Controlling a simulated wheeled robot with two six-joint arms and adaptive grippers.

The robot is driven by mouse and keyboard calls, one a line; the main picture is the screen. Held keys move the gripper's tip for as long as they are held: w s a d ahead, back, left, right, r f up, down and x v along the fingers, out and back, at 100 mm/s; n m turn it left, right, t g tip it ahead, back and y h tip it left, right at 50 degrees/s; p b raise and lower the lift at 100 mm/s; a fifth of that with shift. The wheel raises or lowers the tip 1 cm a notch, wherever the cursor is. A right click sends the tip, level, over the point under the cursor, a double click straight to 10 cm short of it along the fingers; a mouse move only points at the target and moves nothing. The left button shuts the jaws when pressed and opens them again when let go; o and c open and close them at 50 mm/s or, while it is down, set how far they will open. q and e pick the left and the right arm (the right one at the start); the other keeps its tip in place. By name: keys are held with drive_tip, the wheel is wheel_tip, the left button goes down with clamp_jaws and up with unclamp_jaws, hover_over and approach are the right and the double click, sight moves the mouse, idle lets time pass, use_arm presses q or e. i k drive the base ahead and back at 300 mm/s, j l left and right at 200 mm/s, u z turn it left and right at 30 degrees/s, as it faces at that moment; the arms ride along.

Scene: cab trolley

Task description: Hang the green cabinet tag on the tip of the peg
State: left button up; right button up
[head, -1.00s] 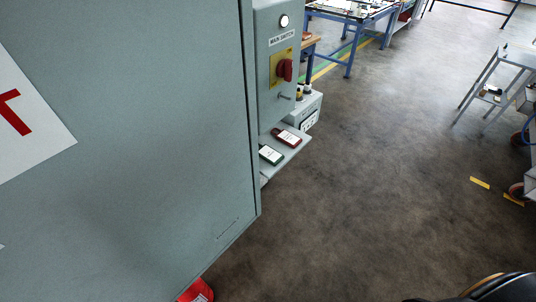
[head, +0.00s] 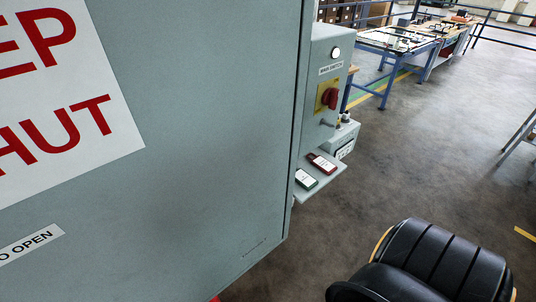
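The green cabinet tag (head: 306,179) lies on a small grey shelf (head: 328,182) at the side of the grey cabinet. It has a white label, and its near end is partly hidden by the cabinet's door edge. A dark red tag (head: 322,163) lies just beyond it on the same shelf. The peg (head: 328,123) is a short metal pin that sticks out of the switch panel below the red switch, with nothing visible on it. Neither of my grippers shows in the head view.
A large grey cabinet door (head: 200,150) fills the left. The switch panel has a red rotary switch (head: 329,98). A grey box (head: 345,138) stands behind the shelf. Open floor (head: 420,170) lies right of the shelf.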

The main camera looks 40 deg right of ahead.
sight(307, 181)
drive_tip(key=k+l, duration=0.15)
drive_tip(key=l, duration=0.2)
drive_tip(key=k+l, duration=0.15)
drive_tip(key=l, duration=0.15)
drive_tip(key=k+l, duration=0.15)
drive_tip(key=l, duration=0.2)
drive_tip(key=k+l, duration=0.15)
drive_tip(key=l, duration=0.2)
drive_tip(key=k+l, duration=0.15)
drive_tip(key=l, duration=0.2)
